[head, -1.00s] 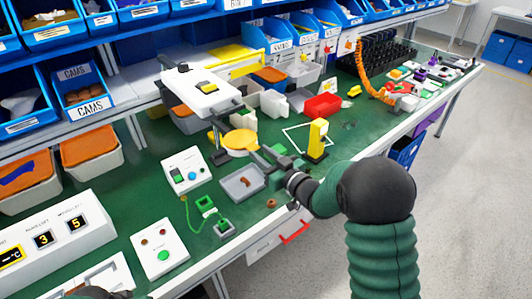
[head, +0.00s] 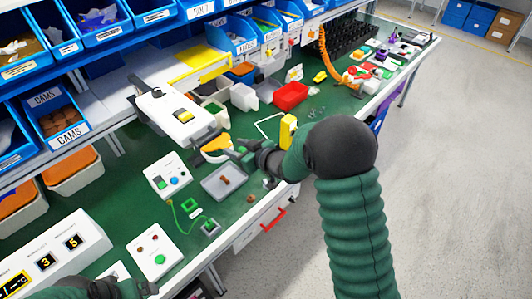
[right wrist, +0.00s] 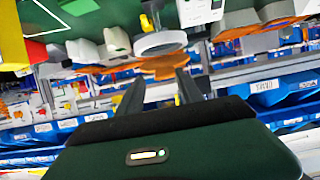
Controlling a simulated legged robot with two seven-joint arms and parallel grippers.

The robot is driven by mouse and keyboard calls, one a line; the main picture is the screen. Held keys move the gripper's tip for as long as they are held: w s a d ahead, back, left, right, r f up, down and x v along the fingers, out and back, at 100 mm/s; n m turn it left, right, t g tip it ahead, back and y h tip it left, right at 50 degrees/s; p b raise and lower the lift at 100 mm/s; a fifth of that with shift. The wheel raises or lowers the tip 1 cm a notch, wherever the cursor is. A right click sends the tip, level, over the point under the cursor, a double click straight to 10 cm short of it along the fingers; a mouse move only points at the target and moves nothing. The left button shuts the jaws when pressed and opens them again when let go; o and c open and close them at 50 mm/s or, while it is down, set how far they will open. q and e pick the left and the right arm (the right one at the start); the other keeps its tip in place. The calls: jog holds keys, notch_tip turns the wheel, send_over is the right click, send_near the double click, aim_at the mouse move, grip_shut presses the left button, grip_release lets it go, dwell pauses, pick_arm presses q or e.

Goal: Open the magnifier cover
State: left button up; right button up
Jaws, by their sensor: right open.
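The magnifier's white housing (head: 180,116) stands over the bench in the head view. Its round yellow cover (head: 216,144) looks tilted up from the lens, with a pale strip showing beneath. In the right wrist view the white lens ring (right wrist: 160,43) and the orange-looking cover (right wrist: 163,67) show separately, with a gap between them. My right gripper (head: 243,150) is beside the cover's right edge. Its two fingers (right wrist: 160,85) are apart with nothing held, pointing at the cover; contact is unclear. My left arm (head: 95,289) shows at the bottom left, its jaw state unclear.
A grey tray (head: 224,181) lies below the magnifier, near a white switch box (head: 167,176). A yellow block (head: 288,130) stands right, close to my right arm. A red bin (head: 291,95) and blue shelf bins are behind.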

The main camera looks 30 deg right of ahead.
jog(key=shift+s+a+r, duration=0.15)
jog(key=shift+a, duration=0.1)
jog(key=shift+s+r+p, duration=0.1)
jog(key=shift+p, duration=0.2)
jog(key=shift+s+r, duration=0.2)
jog(key=shift+s, duration=0.1)
pick_arm(q)
jog(key=w+p+v, duration=0.1)
jog(key=p+v, duration=0.5)
jog(key=v, duration=0.1)
jog(key=shift+w+a+p, duration=0.35)
jog(key=shift+w+a, duration=0.1)
jog(key=shift+w, duration=0.1)
pick_arm(e)
jog(key=v, duration=1.5)
jog(key=shift+s+r, duration=0.15)
jog(key=shift+r, duration=0.35)
pick_arm(q)
jog(key=shift+d+r, duration=0.1)
jog(key=shift+r, duration=0.1)
pick_arm(e)
jog(key=shift+d, duration=0.2)
